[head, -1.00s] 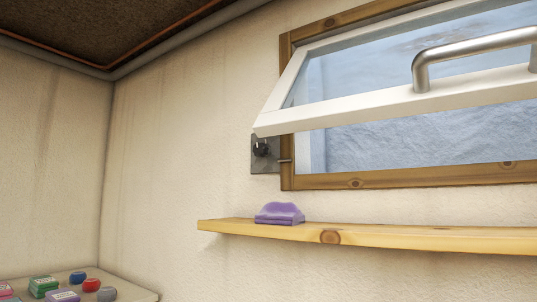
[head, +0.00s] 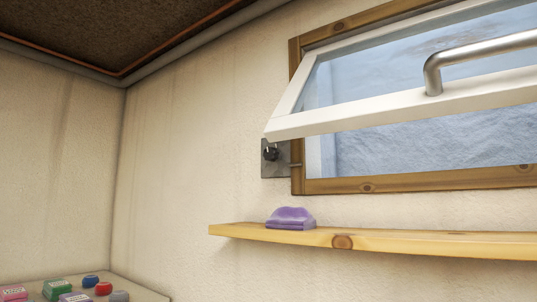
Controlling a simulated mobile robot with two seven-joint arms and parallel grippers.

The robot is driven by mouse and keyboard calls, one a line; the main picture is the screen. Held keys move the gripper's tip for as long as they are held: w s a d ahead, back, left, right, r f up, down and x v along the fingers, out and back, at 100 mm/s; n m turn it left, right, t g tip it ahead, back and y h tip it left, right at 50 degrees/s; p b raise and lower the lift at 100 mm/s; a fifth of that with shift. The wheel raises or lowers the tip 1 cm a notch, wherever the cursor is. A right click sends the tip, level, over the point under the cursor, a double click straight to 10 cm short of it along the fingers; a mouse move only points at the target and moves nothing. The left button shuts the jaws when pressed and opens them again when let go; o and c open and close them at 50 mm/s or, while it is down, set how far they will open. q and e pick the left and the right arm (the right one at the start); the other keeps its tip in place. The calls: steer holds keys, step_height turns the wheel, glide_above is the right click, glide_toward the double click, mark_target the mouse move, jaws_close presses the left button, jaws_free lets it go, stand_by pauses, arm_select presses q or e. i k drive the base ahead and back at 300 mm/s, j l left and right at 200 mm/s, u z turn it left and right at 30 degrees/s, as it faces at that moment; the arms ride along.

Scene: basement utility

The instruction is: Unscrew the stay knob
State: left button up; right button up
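The stay knob (head: 270,153) is a small dark knob on a grey metal plate (head: 276,172). The plate is fixed to the wall at the left side of the wooden window frame (head: 297,120). The white window sash (head: 380,121) is tilted open, and its lower left corner is just above the knob. A thin metal pin shows between the plate and the frame. A silver bar handle (head: 480,55) is on the sash. Neither of my grippers is in view, and nothing touches the knob.
A wooden shelf (head: 390,241) runs along the wall below the window, with a purple object (head: 290,218) near its left end. At bottom left, a surface (head: 130,287) holds several small coloured items. The wall left of the plate is bare.

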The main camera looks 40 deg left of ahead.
mark_target(270, 153)
steer(key=u, duration=0.4)
steer(key=l+u, duration=0.1)
steer(key=u, duration=0.25)
steer(key=k+u, duration=0.1)
steer(key=u, duration=0.3)
steer(key=l+u, duration=0.1)
steer(key=u, duration=0.25)
